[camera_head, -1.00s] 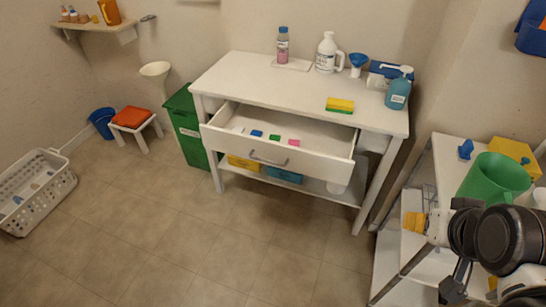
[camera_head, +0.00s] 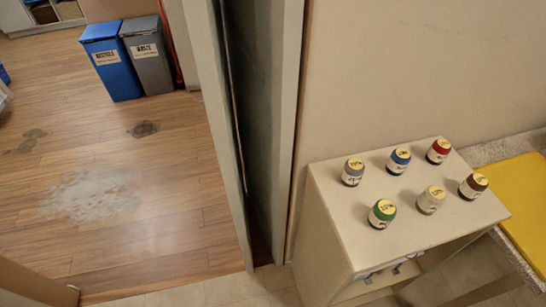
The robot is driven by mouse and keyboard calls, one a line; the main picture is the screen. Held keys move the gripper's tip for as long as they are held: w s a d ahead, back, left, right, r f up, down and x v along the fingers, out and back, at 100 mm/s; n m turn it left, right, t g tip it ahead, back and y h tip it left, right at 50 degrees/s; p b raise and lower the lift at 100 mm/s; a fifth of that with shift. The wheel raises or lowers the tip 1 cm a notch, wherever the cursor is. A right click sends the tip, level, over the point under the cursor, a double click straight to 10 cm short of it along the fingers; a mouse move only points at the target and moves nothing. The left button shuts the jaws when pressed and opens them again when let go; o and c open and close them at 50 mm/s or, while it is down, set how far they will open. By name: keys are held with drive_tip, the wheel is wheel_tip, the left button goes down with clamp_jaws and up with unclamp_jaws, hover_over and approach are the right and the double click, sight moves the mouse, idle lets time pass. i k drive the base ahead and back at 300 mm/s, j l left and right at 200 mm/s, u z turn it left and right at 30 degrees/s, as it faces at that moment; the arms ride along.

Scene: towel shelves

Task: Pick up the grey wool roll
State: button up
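Several small rolls with pale label bands and yellow tops stand upright on a beige cabinet (camera_head: 335,200) at the right. The grey wool roll (camera_head: 352,173) is at the left of the back row, near the cabinet's left edge. In that row are a blue roll (camera_head: 398,161) and a red roll (camera_head: 438,151). In front stand a green roll (camera_head: 381,214), a cream roll (camera_head: 430,200) and a brown roll (camera_head: 473,187). The rolls stand apart from each other. My gripper is not in view.
A door frame (camera_head: 280,130) and wall stand left of the cabinet. Beyond it is a wooden floor with a pale stain (camera_head: 90,197) and dark patches. A blue recycling bin (camera_head: 111,60) and a grey waste bin (camera_head: 147,55) stand at the back. A yellow surface (camera_head: 525,205) is right.

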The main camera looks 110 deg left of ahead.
sight(353, 172)
drive_tip(key=u, duration=2.95)
drive_tip(key=i+l+z, duration=0.15)
drive_tip(key=l, duration=0.15)
drive_tip(key=l+z, duration=0.15)
drive_tip(key=l, duration=0.2)
drive_tip(key=i+l+z, duration=0.2)
drive_tip(key=k+l, duration=0.05)
